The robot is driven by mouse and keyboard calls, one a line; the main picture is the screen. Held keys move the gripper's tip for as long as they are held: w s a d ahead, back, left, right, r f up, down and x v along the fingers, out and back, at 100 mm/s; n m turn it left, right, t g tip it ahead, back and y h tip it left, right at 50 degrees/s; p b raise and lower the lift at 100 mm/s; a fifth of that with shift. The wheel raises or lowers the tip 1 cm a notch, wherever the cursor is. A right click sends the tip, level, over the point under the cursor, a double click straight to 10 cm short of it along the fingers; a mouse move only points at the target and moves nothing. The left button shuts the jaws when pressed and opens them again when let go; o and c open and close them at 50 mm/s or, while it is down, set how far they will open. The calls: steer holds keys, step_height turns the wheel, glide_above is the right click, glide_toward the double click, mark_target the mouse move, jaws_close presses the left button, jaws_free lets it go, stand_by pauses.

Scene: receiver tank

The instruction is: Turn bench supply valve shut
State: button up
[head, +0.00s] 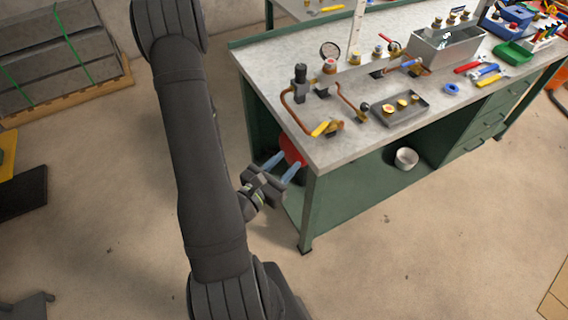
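A brass valve with a yellow lever (322,128) sits on the bench top near its front left corner, at the end of a copper pipe (293,112). No label shows that it is the bench supply valve. My gripper (290,160) is at the left end of the bench, below the top's edge. Its two blue-grey fingers are spread apart and point toward a red rounded body (292,151) under the top, possibly the tank. The fingertips overlap the red body in view; I cannot tell whether they touch it. Nothing shows clearly between them.
The green workbench (345,205) carries a gauge (329,50), a dark tray of brass fittings (400,108), a grey bin (447,47) and hand tools. A white bucket (406,158) stands underneath. Stacked dark slabs (50,55) lie on a pallet at left. Floor between is clear.

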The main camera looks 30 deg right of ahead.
steer(key=shift+c, duration=0.5)
steer(key=shift+w, duration=0.1)
steer(key=c, duration=0.3)
steer(key=w+m+g+h, duration=0.1)
steer(key=w+m+g, duration=0.1)
steer(key=m, duration=0.1)
steer(key=w+d+m+g+h, duration=0.1)
steer(key=w+m, duration=0.1)
steer(key=m, duration=0.2)
steer(key=w+d+m+g+h, duration=0.1)
steer(key=w+m+g, duration=0.1)
steer(key=w+m, duration=0.1)
steer(key=shift+d+r+m+g, duration=0.2)
steer(key=shift+m+g, duration=0.1)
steer(key=shift+m, duration=0.3)
jaws_close()
steer(key=w+a+m+g+y, duration=0.25)
steer(key=w+m+g, duration=0.6)
steer(key=m, duration=0.75)
glide_toward(319, 127)
steer(key=w+d, duration=0.2)
steer(key=d, duration=0.2)
steer(key=s, duration=0.1)
steer(key=s+d, duration=0.1)
steer(key=s, duration=0.1)
steer(key=shift+d+y, duration=0.1)
steer(key=shift+y, duration=0.15)
steer(key=shift+s+d, duration=0.15)
steer(key=shift+s, duration=0.2)
